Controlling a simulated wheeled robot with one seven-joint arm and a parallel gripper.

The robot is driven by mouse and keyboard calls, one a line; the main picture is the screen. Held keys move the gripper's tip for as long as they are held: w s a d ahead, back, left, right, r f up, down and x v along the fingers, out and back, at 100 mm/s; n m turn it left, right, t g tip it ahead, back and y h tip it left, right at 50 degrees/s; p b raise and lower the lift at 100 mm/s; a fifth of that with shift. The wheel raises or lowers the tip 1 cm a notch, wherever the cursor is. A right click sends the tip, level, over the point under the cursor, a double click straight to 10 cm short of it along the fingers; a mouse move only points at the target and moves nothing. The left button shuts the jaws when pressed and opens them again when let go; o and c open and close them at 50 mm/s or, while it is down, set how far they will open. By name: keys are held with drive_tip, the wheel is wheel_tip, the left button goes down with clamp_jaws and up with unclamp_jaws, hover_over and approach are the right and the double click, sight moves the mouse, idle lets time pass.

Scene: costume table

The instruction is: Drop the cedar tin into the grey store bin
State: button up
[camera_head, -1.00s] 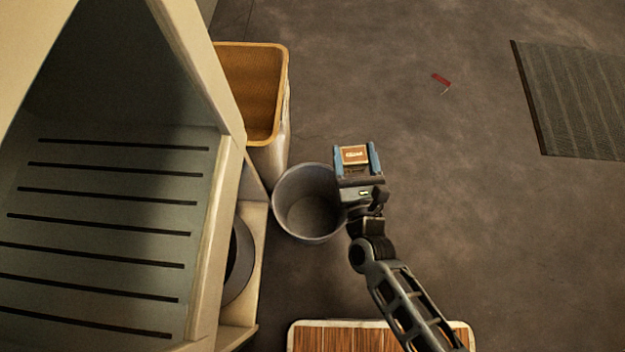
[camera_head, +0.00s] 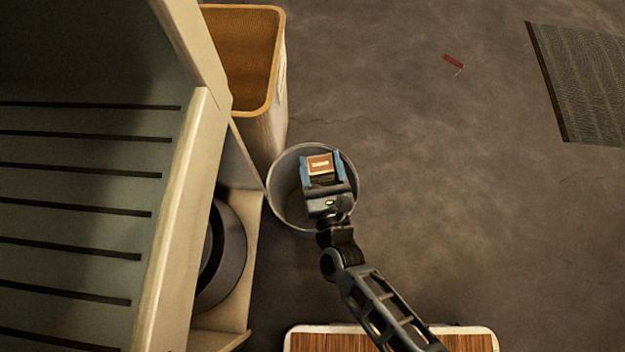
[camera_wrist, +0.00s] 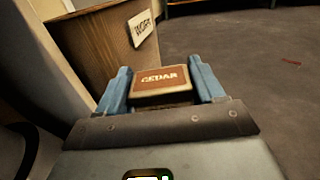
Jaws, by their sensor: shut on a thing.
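The cedar tin (camera_head: 320,164) is a small brown box with a pale edge; its label reads CEDAR in the wrist view (camera_wrist: 161,80). My gripper (camera_head: 322,168) is shut on it, with a blue finger on each side. The grey store bin (camera_head: 284,196) is a round open bin on the floor. In the head view my gripper and the tin are over its mouth and hide much of its inside. The height of the tin above the rim cannot be told.
A tall tan bin (camera_head: 244,62) stands behind the grey one, with a label reading WORN (camera_wrist: 143,28). A slatted pale unit (camera_head: 75,190) fills the left. A red scrap (camera_head: 453,61) and a ribbed mat (camera_head: 580,85) lie on the floor. Floor to the right is clear.

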sight(322, 180)
drive_tip(key=shift+f+b, duration=1)
drive_tip(key=shift+f, duration=0.8)
drive_tip(key=o, duration=1.1)
drive_tip(key=shift+o, duration=0.2)
drive_tip(key=shift+p+v, duration=0.65)
drive_tip(key=shift+v, duration=3.25)
